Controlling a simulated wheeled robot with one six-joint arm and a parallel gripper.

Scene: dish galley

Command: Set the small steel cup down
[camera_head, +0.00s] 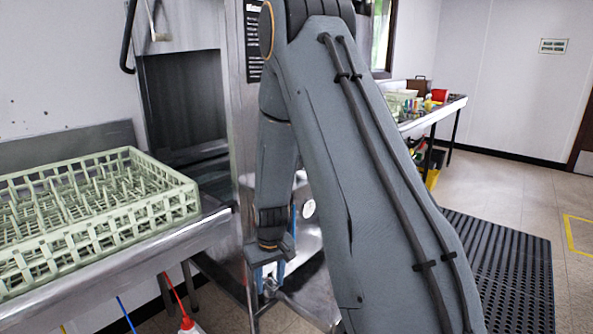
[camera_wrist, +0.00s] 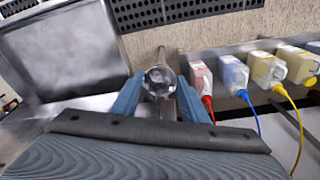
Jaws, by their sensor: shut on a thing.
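The small steel cup (camera_wrist: 159,80) shows in the wrist view as a shiny round metal shape between the two blue fingers of my gripper (camera_wrist: 160,92). My gripper is shut on it. In the head view my gripper (camera_head: 270,274) hangs low in front of the steel machine, right of the rack counter, and a small bit of shiny metal shows at its fingers. Most of the cup is hidden there. No surface shows touching the cup from below.
A pale green dish rack (camera_head: 95,215) stands on the steel counter (camera_head: 110,282) at the left. Several coloured jugs (camera_wrist: 235,75) with hoses stand in a row low down. A black mat (camera_head: 510,265) lies on the floor at right. A cluttered table (camera_head: 432,115) stands behind.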

